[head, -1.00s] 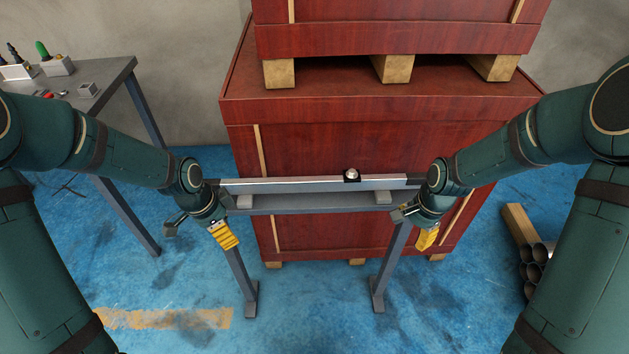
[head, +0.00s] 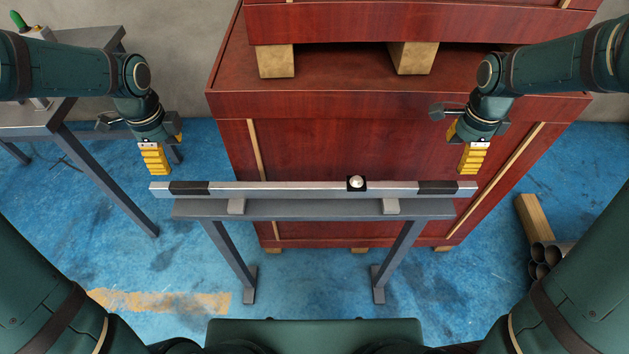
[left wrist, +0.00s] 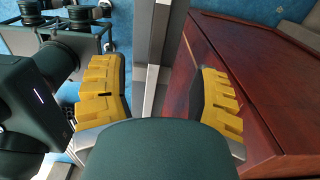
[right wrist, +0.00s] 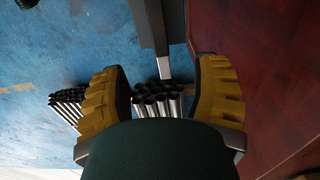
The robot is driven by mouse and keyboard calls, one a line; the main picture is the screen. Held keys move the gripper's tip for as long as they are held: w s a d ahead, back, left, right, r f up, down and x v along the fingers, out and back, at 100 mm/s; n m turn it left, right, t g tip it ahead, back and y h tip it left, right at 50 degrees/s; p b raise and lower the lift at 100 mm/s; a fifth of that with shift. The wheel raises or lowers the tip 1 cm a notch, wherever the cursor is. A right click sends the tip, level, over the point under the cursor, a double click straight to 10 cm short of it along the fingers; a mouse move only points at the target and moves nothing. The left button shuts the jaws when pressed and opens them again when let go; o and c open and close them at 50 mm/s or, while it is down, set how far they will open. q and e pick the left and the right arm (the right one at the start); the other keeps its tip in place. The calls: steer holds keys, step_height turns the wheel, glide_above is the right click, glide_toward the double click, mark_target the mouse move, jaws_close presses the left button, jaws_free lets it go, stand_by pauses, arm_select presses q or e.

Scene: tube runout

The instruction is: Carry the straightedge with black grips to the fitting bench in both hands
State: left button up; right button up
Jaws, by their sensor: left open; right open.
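The straightedge (head: 290,189) is a long silver bar with a black grip near each end, the left grip (head: 190,188) and the right grip (head: 437,187). It lies level on two pale blocks on a grey stand (head: 310,209). In the left wrist view the bar (left wrist: 151,85) runs between the open yellow fingers. In the right wrist view its end (right wrist: 164,67) points between the fingers.
A grey bench (head: 75,38) stands at the left; I cannot tell if it is the fitting bench. A large red crate (head: 350,140) stands close behind the stand, with another stacked on it. Pipes (head: 545,258) and a timber (head: 530,218) lie right. Blue floor is open front left.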

mark_target(442, 184)
arm_select(q)
step_height(442, 184, down, 14)
steer(key=shift+s+r, duration=0.1)
arm_select(e)
step_height(442, 184, down, 14)
steer(key=shift+s+r, duration=0.1)
arm_select(q)
steer(key=shift+c, duration=0.2)
arm_select(e)
steer(key=shift+c, duration=0.2)
arm_select(q)
jaws_close()
arm_select(e)
jaws_close()
